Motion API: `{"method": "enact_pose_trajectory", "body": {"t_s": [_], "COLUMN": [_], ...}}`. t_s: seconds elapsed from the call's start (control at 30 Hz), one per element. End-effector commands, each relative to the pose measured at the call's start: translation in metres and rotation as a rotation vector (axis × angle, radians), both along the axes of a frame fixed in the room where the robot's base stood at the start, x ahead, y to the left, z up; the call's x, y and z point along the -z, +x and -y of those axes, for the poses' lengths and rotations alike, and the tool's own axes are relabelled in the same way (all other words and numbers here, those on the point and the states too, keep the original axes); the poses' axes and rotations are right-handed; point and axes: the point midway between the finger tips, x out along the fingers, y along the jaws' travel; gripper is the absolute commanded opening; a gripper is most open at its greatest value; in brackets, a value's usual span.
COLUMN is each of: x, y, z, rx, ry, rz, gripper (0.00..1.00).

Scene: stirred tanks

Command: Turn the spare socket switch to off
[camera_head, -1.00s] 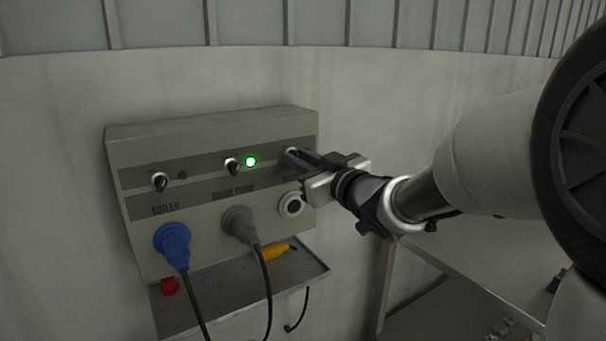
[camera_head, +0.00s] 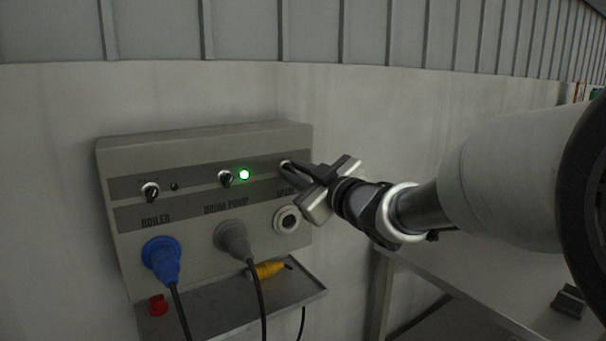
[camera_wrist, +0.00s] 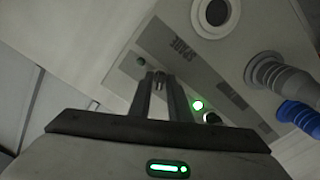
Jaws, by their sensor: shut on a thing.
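The grey switch panel (camera_head: 130,220) is on the pale wall, with three switches in a row above labelled sockets. My gripper (camera_head: 290,168) is at the spare switch at the panel's right end, and its fingers are shut on the switch knob, which they largely hide. In the wrist view the fingertips (camera_wrist: 160,80) close around the small knob beside the SPARE label (camera_wrist: 182,48). The spare socket (camera_head: 287,220) below is empty.
The boiler switch (camera_head: 150,192) has a dark lamp; the drum pump switch (camera_head: 226,178) has a lit green lamp (camera_head: 244,174). A blue plug (camera_head: 162,262) and a grey plug (camera_head: 232,240) fill their sockets.

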Motion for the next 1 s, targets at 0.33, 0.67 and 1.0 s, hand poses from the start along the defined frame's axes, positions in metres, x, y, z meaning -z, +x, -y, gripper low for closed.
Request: {"method": "enact_pose_trajectory", "body": {"t_s": [0.33,0.67,1.0], "x": [0.000,-0.001,-0.003], "y": [0.000,-0.011,-0.076], "z": [0.000,0.008,0.052], "rx": [0.000,0.002,0.003], "ry": [0.000,0.000,0.001], "rz": [0.000,0.000,0.002], "gripper": [0.27,0.27,0.27]}}
